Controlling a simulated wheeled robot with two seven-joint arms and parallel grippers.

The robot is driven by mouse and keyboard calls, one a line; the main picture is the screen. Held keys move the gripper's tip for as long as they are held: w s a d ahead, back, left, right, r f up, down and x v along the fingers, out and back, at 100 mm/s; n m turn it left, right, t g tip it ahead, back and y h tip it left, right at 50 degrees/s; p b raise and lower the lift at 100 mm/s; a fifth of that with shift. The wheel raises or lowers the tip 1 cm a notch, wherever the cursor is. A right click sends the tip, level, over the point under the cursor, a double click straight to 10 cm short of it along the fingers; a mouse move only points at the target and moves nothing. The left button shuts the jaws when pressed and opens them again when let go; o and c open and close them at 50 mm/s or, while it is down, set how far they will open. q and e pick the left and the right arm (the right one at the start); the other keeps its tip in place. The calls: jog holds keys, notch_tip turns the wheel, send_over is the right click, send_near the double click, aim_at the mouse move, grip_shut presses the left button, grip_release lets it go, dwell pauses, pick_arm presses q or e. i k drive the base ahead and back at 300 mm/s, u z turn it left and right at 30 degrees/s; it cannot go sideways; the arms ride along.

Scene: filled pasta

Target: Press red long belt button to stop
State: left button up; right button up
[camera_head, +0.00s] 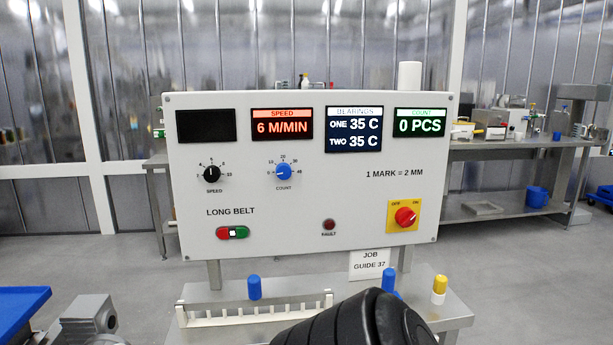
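The control panel (310,215) stands upright in front of me. Under its "LONG BELT" label, at the lower left, is a two-colour button unit. The red button (223,233) is its left part and the green button (242,233) its right part, with a small white piece between them. Nothing touches or covers the red button. The speed display (282,128) reads 6 M/MIN and the count display (420,125) reads 0 PCS. Neither of my grippers shows in the view. A black rounded part, seemingly of my own arm, fills the bottom centre.
A red rotary switch (405,217) on a yellow plate and a dark fault lamp (329,225) are on the panel. Below it, blue-capped pegs (254,288) and a white toothed rail (230,316) stand on a bench. The space before the panel's lower left looks clear.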

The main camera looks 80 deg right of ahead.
aim_at(222, 234)
jog(key=z, duration=2.55)
